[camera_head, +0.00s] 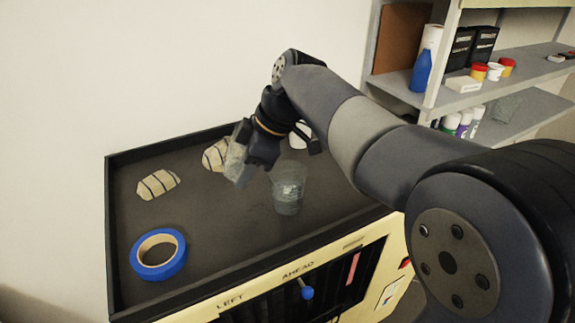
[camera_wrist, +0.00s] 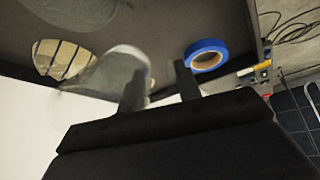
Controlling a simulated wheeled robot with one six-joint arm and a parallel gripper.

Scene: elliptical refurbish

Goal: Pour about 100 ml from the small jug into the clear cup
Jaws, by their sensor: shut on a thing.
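The small jug (camera_head: 236,152) is see-through and tilted, held above the dark tray top. My gripper (camera_head: 246,171) is shut on it, just left of the clear cup. In the wrist view the jug (camera_wrist: 112,78) shows as a blurred, glassy shape at the left finger; my fingers (camera_wrist: 160,78) stand a little apart there, and the grip point is hard to make out. The clear cup (camera_head: 288,186) stands upright on the tray top, with what looks like clear liquid in its lower part. I cannot tell whether liquid is flowing.
A blue tape roll (camera_head: 158,254) lies at the front left of the tray top (camera_head: 215,240). Two striped, pale stone-like lumps (camera_head: 158,184) (camera_head: 215,155) lie behind it. A white object (camera_head: 299,136) is partly hidden behind my arm. Shelves (camera_head: 470,95) with bottles stand at right.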

